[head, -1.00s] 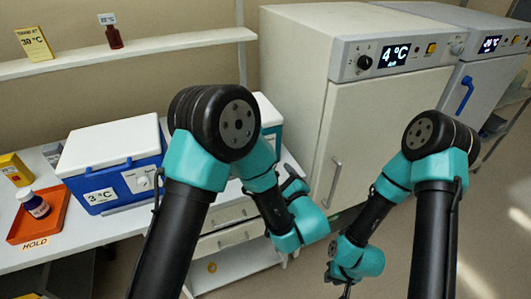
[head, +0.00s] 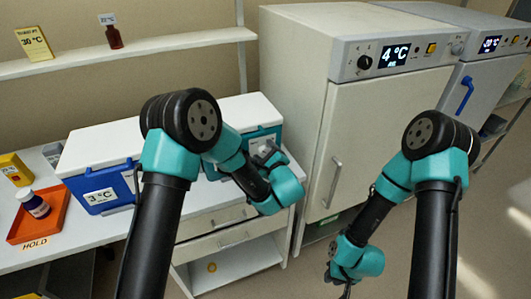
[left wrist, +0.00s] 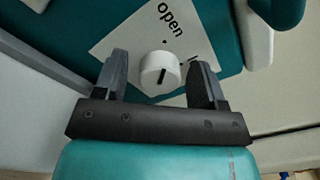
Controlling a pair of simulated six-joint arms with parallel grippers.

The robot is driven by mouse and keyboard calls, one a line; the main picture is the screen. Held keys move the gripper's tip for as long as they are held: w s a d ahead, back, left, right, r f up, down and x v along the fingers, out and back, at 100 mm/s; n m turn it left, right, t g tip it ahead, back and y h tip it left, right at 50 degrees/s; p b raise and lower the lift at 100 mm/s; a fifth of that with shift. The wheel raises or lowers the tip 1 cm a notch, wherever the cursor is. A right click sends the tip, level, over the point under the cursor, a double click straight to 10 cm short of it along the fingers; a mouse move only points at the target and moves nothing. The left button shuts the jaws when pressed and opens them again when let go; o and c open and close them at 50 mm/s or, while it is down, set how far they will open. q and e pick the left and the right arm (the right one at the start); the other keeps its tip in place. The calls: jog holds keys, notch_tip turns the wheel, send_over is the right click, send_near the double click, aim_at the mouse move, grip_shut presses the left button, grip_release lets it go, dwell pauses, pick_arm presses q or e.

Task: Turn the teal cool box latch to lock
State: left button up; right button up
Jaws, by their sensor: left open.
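The teal cool box (head: 240,108) has a white lid and stands at the right end of the bench, partly hidden behind my left arm. In the left wrist view its latch (left wrist: 160,69) is a round white knob with a dark mark, on a white plate (left wrist: 122,48) reading "open". My left gripper (left wrist: 160,76) is open, with one finger on each side of the knob. Visible gaps separate the fingers from the knob. In the head view my left gripper (head: 266,150) is at the box's front. My right gripper (head: 346,288) hangs low at the bottom edge; its jaws are unclear.
A blue cool box (head: 100,188) marked 3 °C stands to the left. An orange tray (head: 52,224) holds a dark bottle (head: 34,204). A white cabinet (head: 375,130) showing 4 °C stands right of the bench. Drawers (head: 222,240) lie below the teal box.

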pick_arm(q)
jog(key=c, duration=0.9)
